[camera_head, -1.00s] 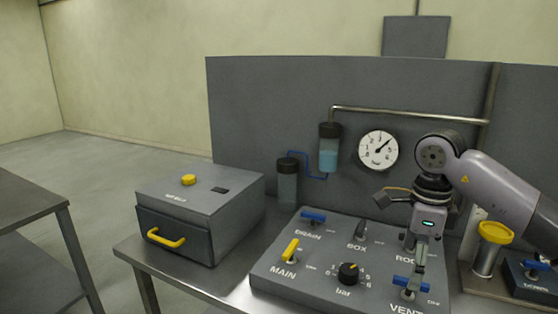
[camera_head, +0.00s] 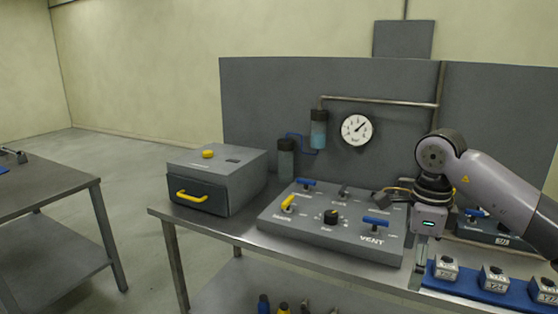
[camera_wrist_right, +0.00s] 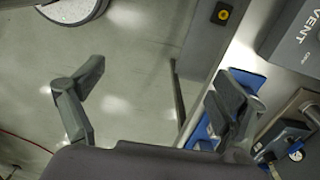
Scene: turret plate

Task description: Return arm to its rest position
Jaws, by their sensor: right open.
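My right arm (camera_head: 492,190) comes in from the right. My right gripper (camera_head: 420,268) points down beside the right end of the grey valve panel (camera_head: 290,235), near the table's front edge. It is clear of the blue VENT lever (camera_head: 376,221). In the wrist view the right gripper (camera_wrist_right: 160,85) has its two fingers spread wide with nothing between them, over the floor and the table edge. The left gripper is not in view.
The panel also bears a yellow MAIN lever (camera_head: 288,202) and a black knob (camera_head: 331,216). A blue tray (camera_head: 465,286) with several labelled blocks lies right of the gripper. A grey drawer box (camera_head: 235,165) stands left. Another table (camera_head: 45,190) is at far left.

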